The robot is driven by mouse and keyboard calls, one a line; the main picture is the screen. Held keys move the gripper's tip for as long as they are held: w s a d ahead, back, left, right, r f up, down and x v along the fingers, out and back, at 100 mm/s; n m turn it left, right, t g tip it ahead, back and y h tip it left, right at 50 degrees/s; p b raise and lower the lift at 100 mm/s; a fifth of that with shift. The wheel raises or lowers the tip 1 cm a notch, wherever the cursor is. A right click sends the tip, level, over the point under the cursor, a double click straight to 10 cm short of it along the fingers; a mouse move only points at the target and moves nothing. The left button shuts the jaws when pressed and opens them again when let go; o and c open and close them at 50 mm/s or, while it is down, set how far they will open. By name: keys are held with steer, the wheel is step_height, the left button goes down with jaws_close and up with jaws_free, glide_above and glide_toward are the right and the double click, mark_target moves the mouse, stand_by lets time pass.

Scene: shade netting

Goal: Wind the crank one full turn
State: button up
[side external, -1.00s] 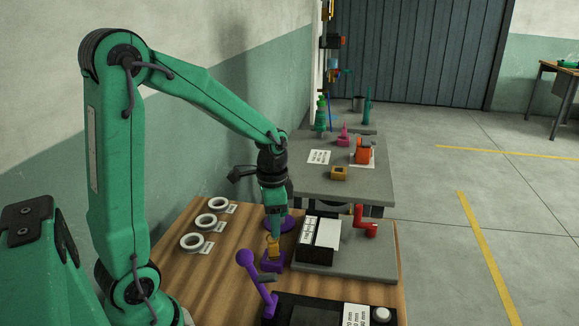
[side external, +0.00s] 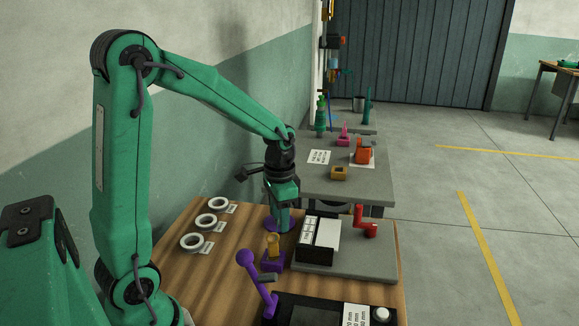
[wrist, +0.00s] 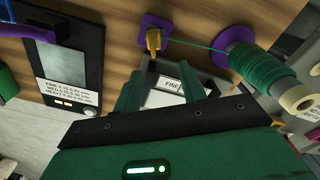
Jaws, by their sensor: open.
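A red, bent crank-like part (side external: 366,222) sticks up at the right side of the grey machine base (side external: 350,262). A yellow upright piece (side external: 272,243) stands on a small purple block (side external: 271,262); the yellow piece also shows in the wrist view (wrist: 154,40). My gripper (side external: 282,222) points down behind the yellow piece, apart from the red part and left of it. In the wrist view, my gripper (wrist: 160,82) has its two green fingers apart with nothing held. The red part is not visible in that view.
A green-wound spool (wrist: 262,80) on a purple disc sends a thread to the yellow piece. A purple ball-ended lever (side external: 248,260) stands beside a black panel (side external: 308,310). White rings (side external: 206,220) lie left. A white-topped black box (side external: 325,235) sits on the base.

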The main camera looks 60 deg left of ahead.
steer(key=w+r+n, duration=0.2)
steer(key=w+n, duration=0.9)
steer(key=n, duration=1.6)
glide_above(359, 205)
steer(key=shift+d+f, duration=0.1)
steer(key=shift+f, duration=0.3)
steer(key=shift+f, duration=0.15)
steer(key=shift+f, duration=3.8)
jaws_close()
